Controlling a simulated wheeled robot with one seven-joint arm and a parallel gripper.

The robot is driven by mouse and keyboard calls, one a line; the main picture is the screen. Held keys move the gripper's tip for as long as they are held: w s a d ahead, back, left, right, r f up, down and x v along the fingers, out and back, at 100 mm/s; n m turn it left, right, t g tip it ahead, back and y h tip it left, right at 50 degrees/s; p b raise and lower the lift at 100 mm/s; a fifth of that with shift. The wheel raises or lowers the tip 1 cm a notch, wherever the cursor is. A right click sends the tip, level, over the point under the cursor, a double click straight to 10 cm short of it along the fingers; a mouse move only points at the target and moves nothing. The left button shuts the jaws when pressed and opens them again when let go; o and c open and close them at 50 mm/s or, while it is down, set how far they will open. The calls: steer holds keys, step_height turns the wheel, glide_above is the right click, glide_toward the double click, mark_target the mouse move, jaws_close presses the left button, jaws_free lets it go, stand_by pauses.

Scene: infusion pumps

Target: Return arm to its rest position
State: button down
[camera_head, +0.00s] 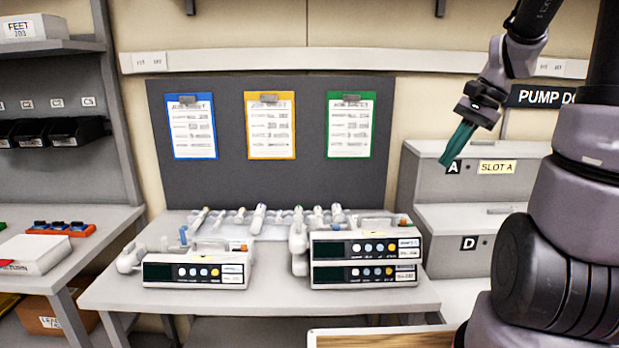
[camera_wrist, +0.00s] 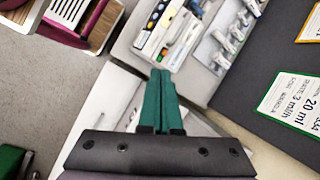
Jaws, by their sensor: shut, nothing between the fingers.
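My gripper (camera_head: 457,146) is at the upper right in the head view, raised in front of the grey cabinet marked A. Its green fingers point down and to the left and are closed together with nothing between them. In the wrist view the gripper (camera_wrist: 161,75) shows the same two green fingers side by side and touching. The arm comes down to it from the upper right. The fingertips appear apart from the cabinet, though the exact gap cannot be told.
Pumps (camera_head: 195,271) and a stacked pair (camera_head: 366,260) stand on the white table (camera_head: 120,294). The grey cabinet (camera_head: 424,186) with slots A and D is at the right. Three clipboards (camera_head: 270,125) hang on the dark board. A shelf (camera_head: 50,47) is at the left.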

steer(key=s+a+r+n+t+h, duration=0.2)
steer(key=s+a+r+n+t, duration=0.4)
steer(key=s+r, duration=0.4)
steer(key=shift+s+a+n, duration=0.3)
steer(key=shift+n, duration=0.6)
